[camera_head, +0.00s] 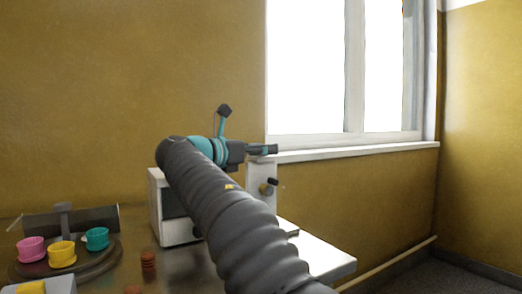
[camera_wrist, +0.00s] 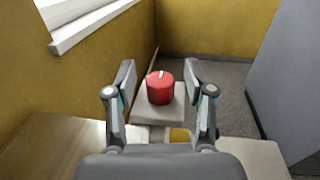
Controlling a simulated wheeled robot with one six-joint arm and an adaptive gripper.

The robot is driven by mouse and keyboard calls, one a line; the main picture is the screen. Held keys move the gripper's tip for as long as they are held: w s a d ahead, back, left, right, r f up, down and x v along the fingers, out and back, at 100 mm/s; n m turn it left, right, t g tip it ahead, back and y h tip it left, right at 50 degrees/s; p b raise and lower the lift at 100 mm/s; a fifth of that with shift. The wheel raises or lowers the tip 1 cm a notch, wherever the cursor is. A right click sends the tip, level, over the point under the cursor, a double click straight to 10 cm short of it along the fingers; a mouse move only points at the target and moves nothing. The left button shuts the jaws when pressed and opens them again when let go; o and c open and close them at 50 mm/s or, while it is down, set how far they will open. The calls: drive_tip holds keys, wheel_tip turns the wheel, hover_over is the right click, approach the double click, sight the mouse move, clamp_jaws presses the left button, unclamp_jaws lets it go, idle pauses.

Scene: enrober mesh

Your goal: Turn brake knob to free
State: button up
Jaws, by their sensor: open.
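A red round knob (camera_wrist: 160,90) with a white pointer line on its top sits on a pale block (camera_wrist: 146,111) in the wrist view. The pointer runs towards the far side, tilted slightly right. My gripper (camera_wrist: 159,73) is open, with one finger to the left and one to the right of the knob. There is a visible gap on both sides, and no contact shows. In the head view my gripper (camera_head: 262,150) is seen from the side above a white upright housing (camera_head: 257,176). I cannot make out the red knob there.
A dark round tray (camera_head: 20,272) with pink, yellow and teal cups stands at left on the metal table (camera_head: 322,258). Small brown pieces (camera_head: 148,260) lie near it. A dark side knob (camera_head: 266,188) sticks out of the housing. A window sill (camera_head: 350,151) is behind.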

clamp_jaws()
